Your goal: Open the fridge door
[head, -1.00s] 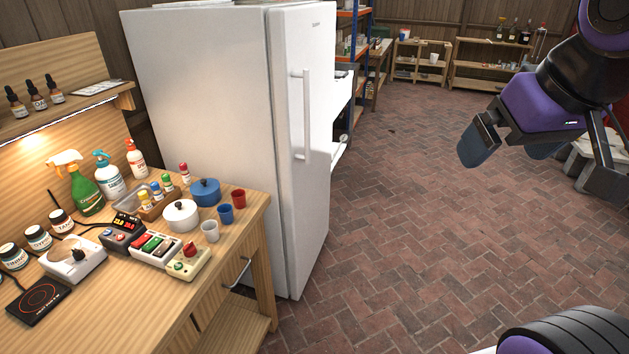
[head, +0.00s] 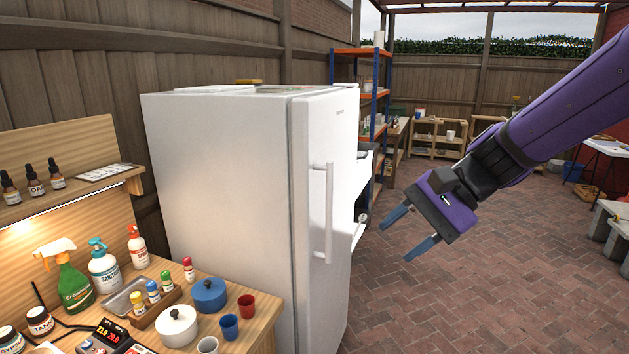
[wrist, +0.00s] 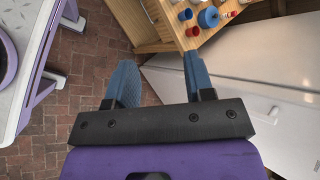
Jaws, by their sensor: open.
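The white fridge (head: 225,175) stands left of centre in the head view, its door (head: 322,280) shut and facing right. A white vertical bar handle (head: 328,213) is on the door. My gripper (head: 410,231) is open and empty, in the air to the right of the handle and apart from it, its blue fingers pointing left and down. In the wrist view my gripper (wrist: 158,80) shows with its two blue fingers spread. The fridge (wrist: 240,95) lies to their right there, with the handle (wrist: 265,117) near the lower right.
A wooden workbench (head: 262,318) with bottles, pots and cups stands left, in front of the fridge. A blue and orange shelf (head: 373,100) is behind the fridge. Brick floor (head: 450,300) is clear right of the fridge. Grey blocks (head: 608,230) stand at the right edge.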

